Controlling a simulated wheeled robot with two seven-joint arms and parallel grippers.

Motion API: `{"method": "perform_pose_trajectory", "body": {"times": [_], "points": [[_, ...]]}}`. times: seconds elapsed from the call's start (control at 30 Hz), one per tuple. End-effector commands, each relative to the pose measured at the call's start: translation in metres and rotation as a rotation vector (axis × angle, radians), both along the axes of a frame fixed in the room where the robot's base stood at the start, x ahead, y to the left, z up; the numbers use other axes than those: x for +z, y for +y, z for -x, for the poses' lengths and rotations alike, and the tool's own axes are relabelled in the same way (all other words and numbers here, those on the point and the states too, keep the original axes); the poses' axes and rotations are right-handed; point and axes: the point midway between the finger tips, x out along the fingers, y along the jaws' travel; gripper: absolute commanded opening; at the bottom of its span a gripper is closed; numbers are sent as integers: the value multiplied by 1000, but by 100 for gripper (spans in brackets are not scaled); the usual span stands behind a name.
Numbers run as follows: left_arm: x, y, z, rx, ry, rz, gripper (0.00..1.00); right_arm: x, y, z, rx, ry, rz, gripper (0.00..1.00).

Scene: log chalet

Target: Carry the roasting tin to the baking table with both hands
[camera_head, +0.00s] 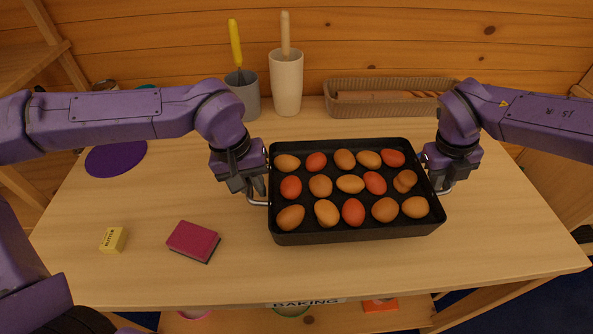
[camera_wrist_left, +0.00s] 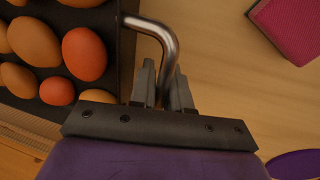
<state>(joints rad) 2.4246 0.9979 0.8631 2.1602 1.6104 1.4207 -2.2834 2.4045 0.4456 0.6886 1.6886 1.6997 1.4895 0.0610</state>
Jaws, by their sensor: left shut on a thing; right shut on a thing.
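The black roasting tin (camera_head: 357,236) holds several brown and reddish eggs in rows. It is over the wooden baking table (camera_head: 240,272); I cannot tell whether it rests on the top or is just above it. My left gripper (camera_head: 257,194) is shut on the tin's left metal handle, and the left wrist view shows this handle (camera_wrist_left: 158,32) between the fingers (camera_wrist_left: 162,88). My right gripper (camera_head: 440,186) is at the tin's right handle and shut on it, with the handle partly hidden by the gripper. The tin looks about level.
A magenta sponge-like block (camera_head: 193,239), a yellow butter block (camera_head: 113,240) and a purple disc (camera_head: 116,157) lie left. A grey pot (camera_head: 245,97), a cream pot (camera_head: 287,84) and a long basket (camera_head: 384,108) stand behind. The table front is clear.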

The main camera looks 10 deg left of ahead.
Motion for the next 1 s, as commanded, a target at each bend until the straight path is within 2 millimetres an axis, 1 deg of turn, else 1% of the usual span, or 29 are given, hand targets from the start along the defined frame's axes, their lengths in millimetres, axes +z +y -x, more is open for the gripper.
{"method": "perform_pose_trajectory", "body": {"times": [0.03, 0.17, 0.37, 0.57, 1.0], "points": [[3, 1, -1, 2, -1, 0, 0, 4, -2, -2, -4, -6, 2, 0], [3, 1, -1, 2, -1, 0, 0, 4, -2, -2, -4, -6, 2, 0], [-1, 1, -1, 2, -1, 0, 0, 0, -2, -2, -4, -6, 1, 0], [-12, 1, 0, 2, -1, 0, 0, -11, -2, -2, -4, -6, 1, 0], [-45, 1, 0, 2, -1, 0, 0, -44, -2, -2, -4, -6, 1, 0]]}}
